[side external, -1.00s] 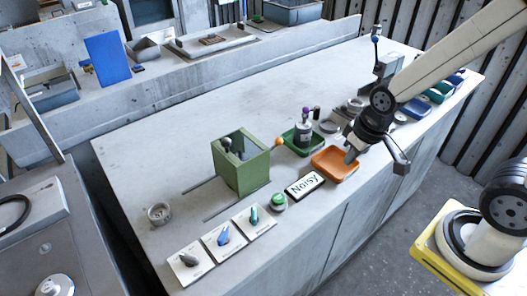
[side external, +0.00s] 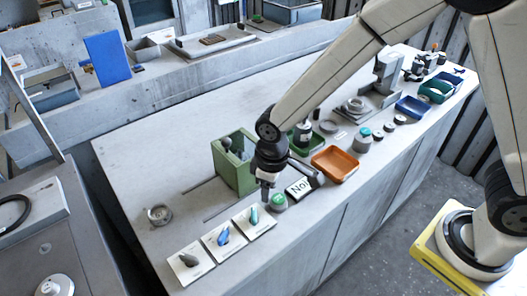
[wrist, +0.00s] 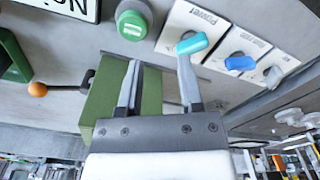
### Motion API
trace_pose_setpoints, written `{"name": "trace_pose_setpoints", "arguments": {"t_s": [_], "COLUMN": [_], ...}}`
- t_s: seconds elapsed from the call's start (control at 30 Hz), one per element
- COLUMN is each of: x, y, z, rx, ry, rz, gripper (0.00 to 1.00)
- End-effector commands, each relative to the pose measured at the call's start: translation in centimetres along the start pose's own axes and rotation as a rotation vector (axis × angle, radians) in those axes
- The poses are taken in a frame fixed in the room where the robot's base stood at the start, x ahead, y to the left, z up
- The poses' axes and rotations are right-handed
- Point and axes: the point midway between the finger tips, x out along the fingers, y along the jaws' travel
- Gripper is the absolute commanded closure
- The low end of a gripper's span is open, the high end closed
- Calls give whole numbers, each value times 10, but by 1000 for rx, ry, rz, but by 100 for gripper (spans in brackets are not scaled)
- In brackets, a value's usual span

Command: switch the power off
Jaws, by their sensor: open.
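The power switch is a teal knob (side external: 254,214) on a white plate. In the wrist view the same knob (wrist: 192,43) sits on a plate lettered "Power", and it appears close to the tip of the right-hand finger. My gripper (side external: 267,193) is above the front part of the bench, near the power plate and the green button. In the wrist view my gripper (wrist: 160,72) is open, with nothing between its two fingers. I cannot tell whether a finger touches the knob.
A green round button (wrist: 133,22) is beside the power plate. Two more plates carry a blue knob (side external: 223,236) and a grey knob (side external: 188,260). The green housing (side external: 229,165) stands behind my gripper. A lettered sign (side external: 299,188) and an orange tray (side external: 335,164) are to the right.

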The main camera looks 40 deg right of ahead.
Motion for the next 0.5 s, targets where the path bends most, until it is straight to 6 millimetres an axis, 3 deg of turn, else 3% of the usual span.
{"name": "trace_pose_setpoints", "arguments": {"t_s": [0.2,0.5], "x": [18,22], "y": [-32,-38], "z": [-18,-22], "rx": [-93,-111], "ry": [-35,-42], "rz": [-5,-5], "gripper": [53,53]}}
